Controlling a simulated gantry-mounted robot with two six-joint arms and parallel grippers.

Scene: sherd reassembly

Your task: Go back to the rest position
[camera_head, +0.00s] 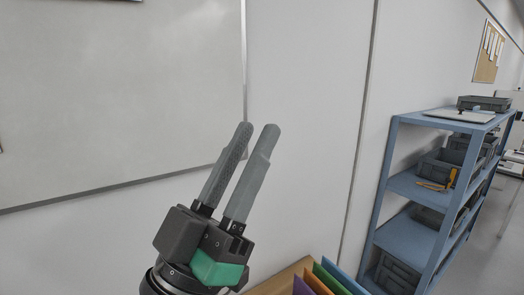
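My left gripper (257,127) rises from the bottom of the head view, a little left of the middle. Its two grey fingers point up and slightly right, with a narrow gap between the tips and nothing held. It is raised in front of the whiteboard's right edge and the plain wall. My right gripper is not in view. No sherds are in view.
A whiteboard (110,90) hangs on the wall at left. A blue shelf unit (408,185) with grey bins stands at right. Coloured folders (322,281) stand upright by a wooden surface (278,284) at the bottom. The space around the fingers looks clear.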

